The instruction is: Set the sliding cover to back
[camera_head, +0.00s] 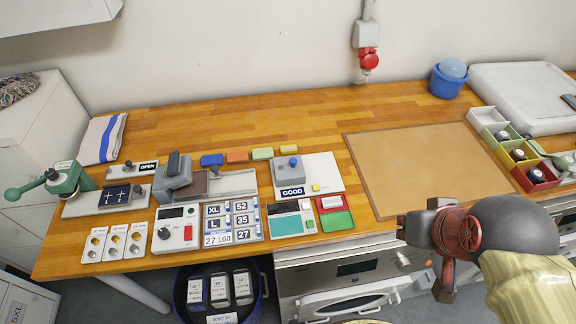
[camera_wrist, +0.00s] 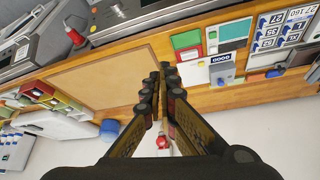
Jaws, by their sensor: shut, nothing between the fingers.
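A grey block with an upright handle (camera_head: 173,175), likely the sliding cover, stands at the left end of a low metal-edged base (camera_head: 238,183) on the wooden bench. A brown surface shows beside it on the base. I cannot be sure which part slides. A panel marked OPEN (camera_head: 148,166) lies just left of it. My gripper (camera_head: 408,229) is far to the right, over the bench's front edge, apart from these parts. In the wrist view its dark fingers (camera_wrist: 163,78) are shut with nothing between them.
A GOOD-marked fixture (camera_head: 300,177) and size labels (camera_head: 232,222) stand around the base. A green hand-levered tool (camera_head: 66,178) is at the left. A bare tan board (camera_head: 425,165) leaves free room at right. Small bins (camera_head: 487,117) and a blue tub (camera_head: 446,85) are farther right.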

